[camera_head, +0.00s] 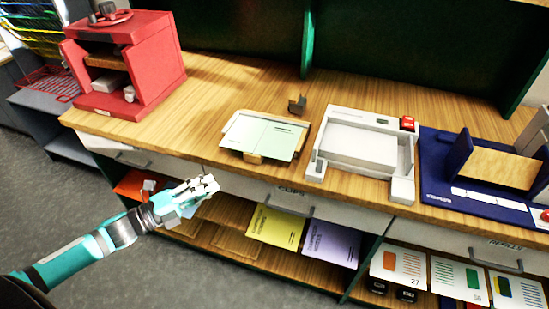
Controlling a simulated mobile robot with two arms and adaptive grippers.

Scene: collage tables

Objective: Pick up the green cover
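A pale green cover (275,138) lies on a low wooden holder (253,158) on the tabletop, near the middle of the head view. A paler, whitish-green sheet (241,132) lies directly left of it. My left gripper (208,185) is in front of the table's front edge, to the left of and nearer than the cover, and apart from it. I see nothing held in it, but its fingers are too small to tell open from shut. My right gripper is not in view.
A red cabinet (153,62) stands at the left of the tabletop (220,85). A white device (330,118) and a blue board (437,165) stand to the right. Drawers with handles line the front edge. Yellow (276,229) and lilac (331,243) booklets sit below. Green panels (400,50) rise behind.

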